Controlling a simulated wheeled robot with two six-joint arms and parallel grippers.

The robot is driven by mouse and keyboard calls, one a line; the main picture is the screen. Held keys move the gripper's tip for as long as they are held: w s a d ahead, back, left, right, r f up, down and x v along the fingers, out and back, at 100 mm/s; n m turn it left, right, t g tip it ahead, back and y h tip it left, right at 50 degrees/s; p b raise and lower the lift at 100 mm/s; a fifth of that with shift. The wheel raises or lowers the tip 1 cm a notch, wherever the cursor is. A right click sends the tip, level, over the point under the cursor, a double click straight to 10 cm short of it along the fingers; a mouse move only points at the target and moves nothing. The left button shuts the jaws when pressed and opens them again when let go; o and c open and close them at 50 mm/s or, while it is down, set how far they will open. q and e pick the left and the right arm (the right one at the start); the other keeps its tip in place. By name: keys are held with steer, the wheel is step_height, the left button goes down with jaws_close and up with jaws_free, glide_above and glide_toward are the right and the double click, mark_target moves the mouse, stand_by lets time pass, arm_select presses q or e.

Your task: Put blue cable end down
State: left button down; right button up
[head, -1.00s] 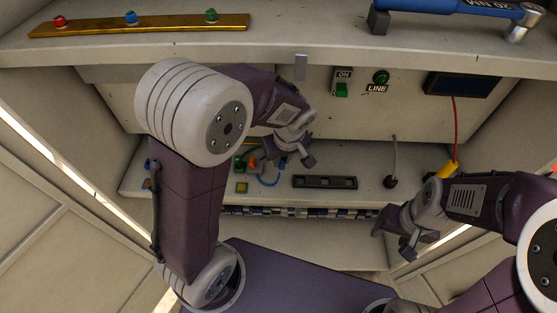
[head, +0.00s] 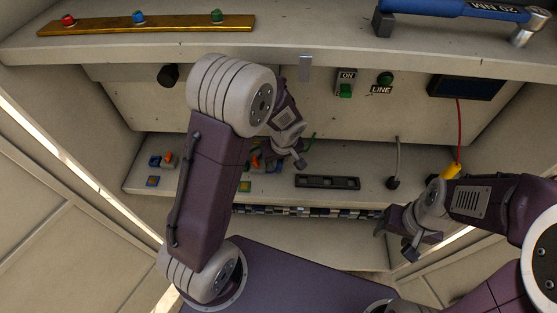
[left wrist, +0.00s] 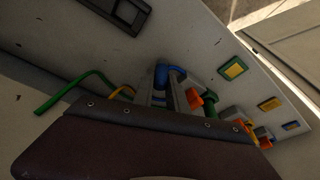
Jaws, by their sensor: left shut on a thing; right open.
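My left gripper (head: 298,160) is low over the work shelf, left of the black slotted strip. In the left wrist view its fingers (left wrist: 168,92) are shut on the blue cable end (left wrist: 164,72), whose blue part shows between and around the fingertips. How far it is above the shelf I cannot tell. Orange (left wrist: 194,102) and green pieces stand close beside the fingers. My right gripper (head: 396,242) is open and empty at the lower right, in front of the shelf.
The black slotted strip (head: 327,182) lies on the shelf. A green cable (left wrist: 72,90) and a yellow one curve near my left gripper. Yellow-topped square pads (head: 245,186) lie along the front. A grey cable stands at right, and a red cable leads to a yellow piece (head: 452,171).

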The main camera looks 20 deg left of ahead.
arm_select(q)
steer(key=shift+f, duration=0.2)
steer(key=c, duration=1.3)
jaws_free()
steer(key=v, duration=0.8)
steer(key=s+f+m, duration=0.1)
steer(key=s+m, duration=0.1)
steer(key=s, duration=0.2)
steer(key=s+a+f+m+g+h, duration=0.1)
steer(key=s+m, duration=0.2)
steer(key=s, duration=0.1)
steer(key=s+f+m+h, duration=0.1)
steer(key=s+m, duration=0.1)
steer(key=s, duration=0.3)
steer(key=shift+a+m+p, duration=0.3)
steer(key=shift+a, duration=0.05)
